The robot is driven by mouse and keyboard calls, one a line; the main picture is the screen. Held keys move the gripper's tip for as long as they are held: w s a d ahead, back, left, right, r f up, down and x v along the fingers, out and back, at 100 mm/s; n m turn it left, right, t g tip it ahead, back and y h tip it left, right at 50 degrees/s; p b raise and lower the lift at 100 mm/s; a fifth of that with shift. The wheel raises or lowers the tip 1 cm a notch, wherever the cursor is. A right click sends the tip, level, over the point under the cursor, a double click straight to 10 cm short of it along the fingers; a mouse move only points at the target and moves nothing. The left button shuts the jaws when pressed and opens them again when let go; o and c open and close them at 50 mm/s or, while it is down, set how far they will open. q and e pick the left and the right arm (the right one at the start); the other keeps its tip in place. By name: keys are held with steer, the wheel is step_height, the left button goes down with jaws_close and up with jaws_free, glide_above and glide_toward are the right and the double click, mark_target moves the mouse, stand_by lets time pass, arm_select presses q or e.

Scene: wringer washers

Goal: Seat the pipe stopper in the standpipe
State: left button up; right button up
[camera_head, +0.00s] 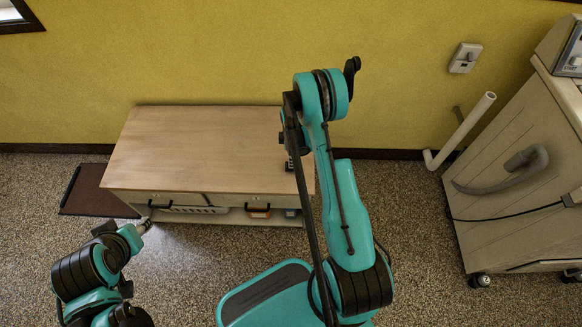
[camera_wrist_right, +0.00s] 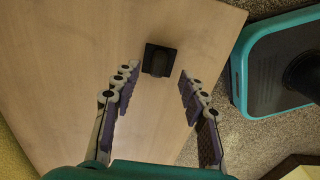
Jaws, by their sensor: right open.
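A small black square piece with a raised grip, which I take to be the pipe stopper (camera_wrist_right: 160,60), rests on the wooden bench top in the right wrist view. My right gripper (camera_wrist_right: 157,74) is open and empty, with its fingertips on either side of the near end of the stopper. In the head view the arm hides most of this gripper and I cannot clearly make out the stopper. The white standpipe (camera_head: 464,129) leans up from the floor by the wall, its top end open. My left gripper (camera_head: 143,226) is low, by the bench's front left corner; its jaw opening is unclear.
The wooden bench (camera_head: 195,150) has a mostly bare top and a lower shelf holding small items. A washer (camera_head: 500,210) on casters stands right of the standpipe, with a grey hose (camera_head: 510,178) on its side. A dark mat (camera_head: 88,192) lies left of the bench.

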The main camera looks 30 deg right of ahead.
step_height(320, 180, down, 5)
steer(key=shift+w+a+r+b, duration=0.1)
steer(key=shift+w+r+b, duration=0.05)
steer(key=shift+b, duration=1)
steer(key=shift+r, duration=0.15)
jaws_close()
steer(key=shift+r, duration=0.1)
step_height(320, 180, up, 4)
steer(key=p, duration=0.2)
steer(key=shift+r+p, duration=0.25)
steer(key=shift+p, duration=0.15)
steer(key=s+d+r+p, duration=0.3)
steer(key=s+d+r, duration=0.2)
steer(key=s, duration=0.5)
steer(key=shift+s+d+r, duration=0.2)
steer(key=shift+r, duration=0.45)
